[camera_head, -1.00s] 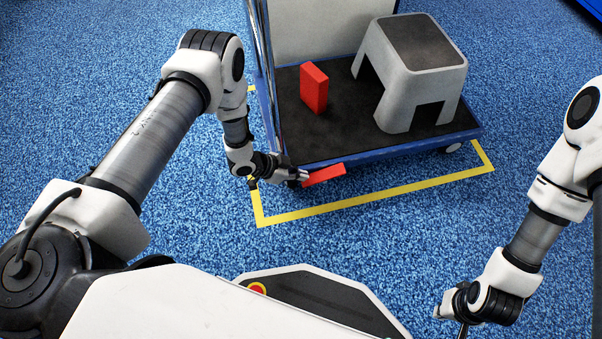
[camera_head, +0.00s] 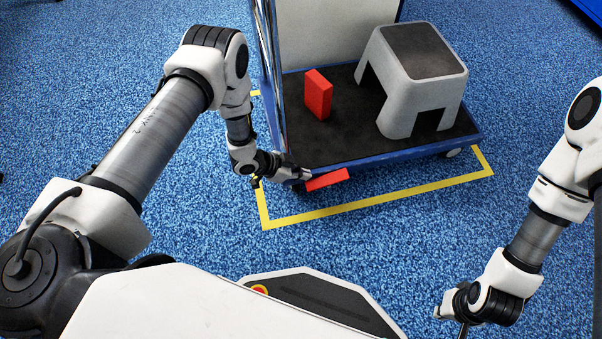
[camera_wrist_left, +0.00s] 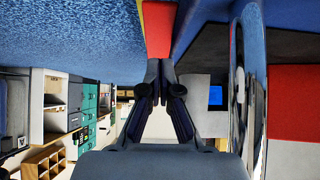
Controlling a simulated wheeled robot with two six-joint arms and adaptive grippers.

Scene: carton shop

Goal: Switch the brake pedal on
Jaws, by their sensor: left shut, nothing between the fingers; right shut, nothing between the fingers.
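The red brake pedal (camera_head: 327,180) sticks out from the front edge of the blue trolley (camera_head: 400,152), low over the floor. My left gripper (camera_head: 306,174) is shut and empty, with its fingertips at the pedal's left end. In the left wrist view the shut fingertips (camera_wrist_left: 159,62) are right by the red pedal (camera_wrist_left: 158,28); I cannot tell whether they touch it. My right gripper (camera_head: 462,328) is at the bottom right, far from the trolley; its fingers are mostly cut off by the picture edge.
A red box (camera_head: 318,94) and a grey step stool (camera_head: 412,82) stand on the trolley's dark deck. A chrome handle post (camera_head: 270,75) rises at its left. Yellow tape (camera_head: 375,203) frames the trolley on blue carpet. Clear floor lies in front.

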